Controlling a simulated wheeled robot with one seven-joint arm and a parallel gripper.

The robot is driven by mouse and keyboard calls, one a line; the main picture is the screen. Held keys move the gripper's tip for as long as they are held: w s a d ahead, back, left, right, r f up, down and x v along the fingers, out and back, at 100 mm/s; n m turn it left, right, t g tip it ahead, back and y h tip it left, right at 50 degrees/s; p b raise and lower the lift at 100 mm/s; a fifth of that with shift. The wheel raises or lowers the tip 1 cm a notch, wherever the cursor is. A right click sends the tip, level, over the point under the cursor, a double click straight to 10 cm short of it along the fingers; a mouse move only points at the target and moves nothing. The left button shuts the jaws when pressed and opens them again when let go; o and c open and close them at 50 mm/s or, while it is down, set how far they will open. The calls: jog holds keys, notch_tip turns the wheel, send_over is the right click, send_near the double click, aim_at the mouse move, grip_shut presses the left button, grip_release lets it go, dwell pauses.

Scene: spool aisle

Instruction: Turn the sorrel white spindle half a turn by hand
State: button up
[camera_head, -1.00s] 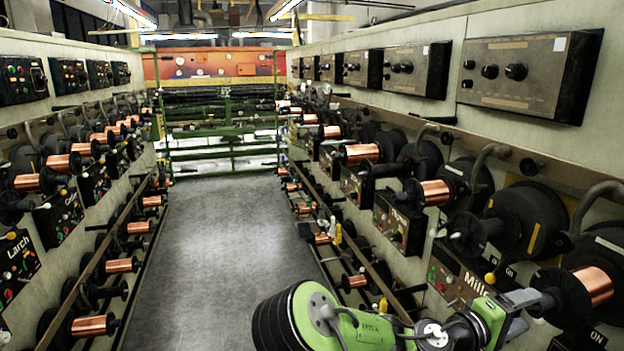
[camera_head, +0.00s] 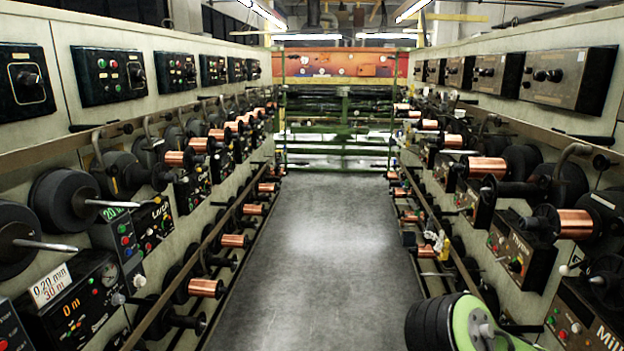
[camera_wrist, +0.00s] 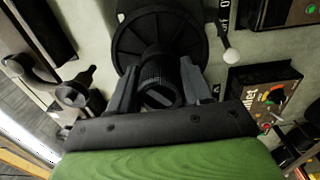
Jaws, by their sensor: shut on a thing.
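In the wrist view, a dark knurled spindle end (camera_wrist: 160,92) with a pale line across its face stands out from a large black ribbed disc (camera_wrist: 128,42). My gripper (camera_wrist: 158,84) has one finger on each side of the spindle end and is shut on it. No sorrel name or white colour shows on this spindle, so I cannot tell from the picture that it is the named one. My gripper is outside the head view, where only part of my green arm shows at bottom right.
In the wrist view, a white-balled lever (camera_wrist: 230,55) is close right of the disc, and a control box (camera_wrist: 262,92) stands beyond it. A dark bracket (camera_wrist: 78,92) is at left. In the head view, the aisle floor (camera_head: 315,260) is clear between rows of copper spools.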

jog(key=shift+r+n+p, duration=0.1)
jog(key=shift+n+p, duration=1.6)
jog(key=shift+p, duration=0.15)
jog(key=shift+n+p, duration=2)
jog(key=o, duration=1.1)
